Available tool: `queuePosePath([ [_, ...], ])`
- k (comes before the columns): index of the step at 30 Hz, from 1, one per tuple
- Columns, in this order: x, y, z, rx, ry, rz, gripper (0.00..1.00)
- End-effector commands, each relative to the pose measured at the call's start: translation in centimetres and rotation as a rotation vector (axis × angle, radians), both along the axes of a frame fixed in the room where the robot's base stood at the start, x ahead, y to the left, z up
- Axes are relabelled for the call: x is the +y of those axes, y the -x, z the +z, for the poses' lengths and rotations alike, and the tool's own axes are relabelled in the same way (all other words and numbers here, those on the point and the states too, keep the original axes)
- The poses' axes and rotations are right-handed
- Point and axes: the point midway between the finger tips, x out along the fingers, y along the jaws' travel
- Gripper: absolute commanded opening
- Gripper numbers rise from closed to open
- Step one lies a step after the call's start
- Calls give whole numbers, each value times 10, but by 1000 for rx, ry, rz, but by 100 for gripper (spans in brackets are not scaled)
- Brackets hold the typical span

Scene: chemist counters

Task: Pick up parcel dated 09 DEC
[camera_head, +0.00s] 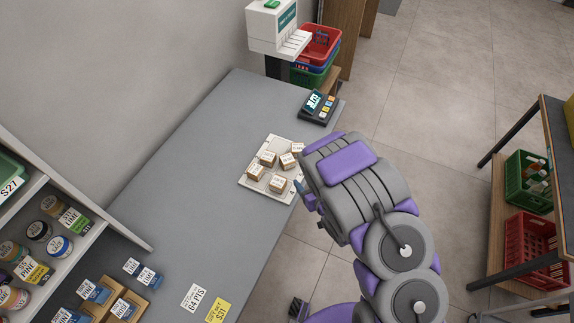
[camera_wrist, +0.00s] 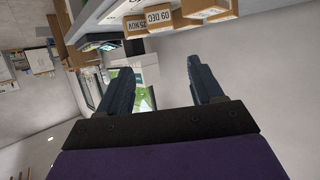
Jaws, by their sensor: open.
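Several small brown cardboard parcels with white labels, one of them at the front (camera_head: 277,184), sit on a pale tray (camera_head: 249,187) on the grey counter in the head view; their dates are too small to read there. In the wrist view, the parcel labelled 09 DEC (camera_wrist: 158,18) is at the top edge, beside one labelled 25 NOV (camera_wrist: 135,24). Another brown box (camera_wrist: 207,8) is to their right. My gripper (camera_wrist: 160,66) is open and empty, its two dark fingers apart from the parcels. In the head view my arm hides most of it, at the tray's right edge.
A payment terminal (camera_head: 319,106) and a white dispenser-like machine (camera_head: 279,30) stand behind the tray, with stacked baskets (camera_head: 319,46) beyond. Shelves of jars (camera_head: 40,231) are at left. A rack with crates (camera_head: 529,181) is at right. The counter's middle (camera_head: 190,180) is clear.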

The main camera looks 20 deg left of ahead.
Motion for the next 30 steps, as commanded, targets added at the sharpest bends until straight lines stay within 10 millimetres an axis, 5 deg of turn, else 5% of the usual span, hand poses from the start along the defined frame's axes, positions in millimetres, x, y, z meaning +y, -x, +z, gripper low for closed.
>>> queuePosePath([
  [30,68,-67,-41,1,2,-2,66],
])
